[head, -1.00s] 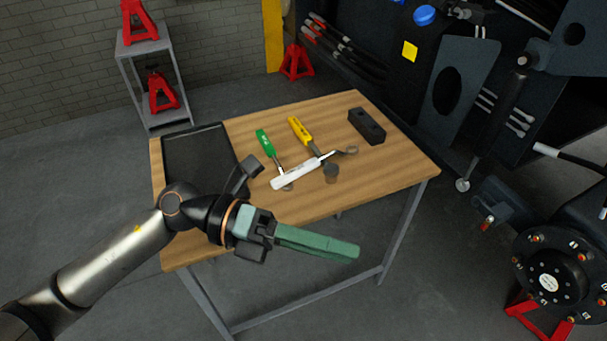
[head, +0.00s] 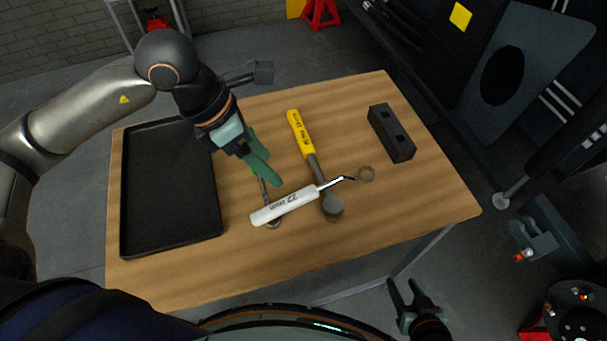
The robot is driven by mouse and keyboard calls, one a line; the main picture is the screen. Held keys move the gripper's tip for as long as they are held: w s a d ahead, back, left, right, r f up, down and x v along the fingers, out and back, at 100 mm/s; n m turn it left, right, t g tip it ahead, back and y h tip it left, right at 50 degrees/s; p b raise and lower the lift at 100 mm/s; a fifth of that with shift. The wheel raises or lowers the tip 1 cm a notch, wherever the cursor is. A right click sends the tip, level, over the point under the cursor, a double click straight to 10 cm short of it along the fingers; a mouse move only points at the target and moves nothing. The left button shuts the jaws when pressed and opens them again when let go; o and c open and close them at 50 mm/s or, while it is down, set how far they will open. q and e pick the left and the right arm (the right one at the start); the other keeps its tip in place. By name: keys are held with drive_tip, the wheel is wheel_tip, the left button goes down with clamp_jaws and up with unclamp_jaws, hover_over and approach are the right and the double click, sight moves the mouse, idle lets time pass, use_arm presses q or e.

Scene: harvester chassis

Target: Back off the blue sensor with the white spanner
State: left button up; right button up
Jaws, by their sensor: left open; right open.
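The white spanner (head: 285,207) lies on the wooden table, its thin shank and ring end pointing right. It crosses the yellow-handled spanner (head: 301,134) near that tool's grey head. My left gripper (head: 266,170) is open and empty, above and behind the white handle, apart from it. It hides most of the green-handled spanner; a metal end (head: 272,222) shows beside the white handle. My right gripper (head: 402,284) is open and empty in front of the table, low in the picture. I cannot make out a blue sensor.
A black tray (head: 132,190) fills the table's left side. A black block with holes (head: 391,133) stands at the back right. Dark machine panels rise on the right, with a hub (head: 575,312) at the lower right. The table's front right is bare.

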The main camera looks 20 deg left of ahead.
sight(294, 198)
use_arm(q)
drive_tip(key=x, duration=0.7)
drive_tip(key=shift+s, duration=0.2)
drive_tip(key=shift+a+x, duration=0.1)
drive_tip(key=shift+x, duration=1.25)
drive_tip(key=shift+a+x, duration=0.15)
drive_tip(key=shift+x, duration=1.25)
drive_tip(key=shift+s+f, duration=0.1)
drive_tip(key=shift+s, duration=0.05)
drive_tip(key=shift+c, duration=0.4)
clamp_jaws()
